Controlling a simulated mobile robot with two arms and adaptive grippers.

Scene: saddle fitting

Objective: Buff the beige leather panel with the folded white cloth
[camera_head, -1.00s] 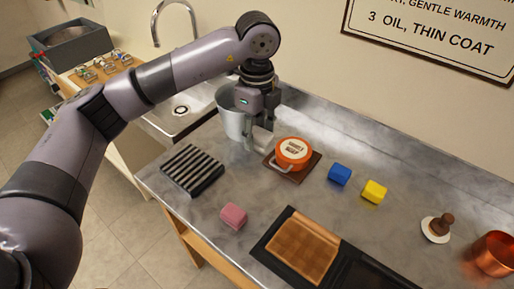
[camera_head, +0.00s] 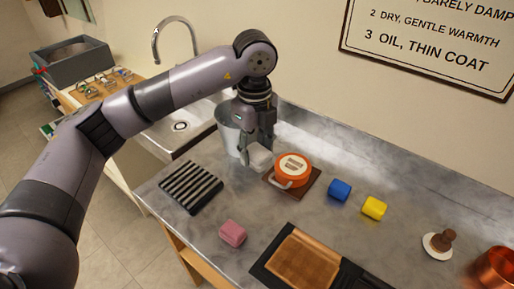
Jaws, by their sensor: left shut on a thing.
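My left gripper (camera_head: 256,142) points down over the counter, between a grey bucket and an orange tin. It is shut on the folded white cloth (camera_head: 259,159), a small pale block below the fingers, partly hidden by them. I cannot tell whether the cloth touches the counter. The leather panel (camera_head: 304,261), tan-brown in this light, lies in a dark frame (camera_head: 267,271) at the bottom of the view, cut off by the lower edge. The cloth is well apart from it. My right gripper is not in view.
The bucket (camera_head: 229,127) stands close behind the gripper. The orange tin (camera_head: 292,168) sits on a brown mat (camera_head: 313,190). A striped rack (camera_head: 191,187), pink (camera_head: 233,233), blue (camera_head: 340,190) and yellow (camera_head: 374,208) blocks, a brown-handled dauber (camera_head: 442,240) and a copper pot (camera_head: 496,267) surround clear counter.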

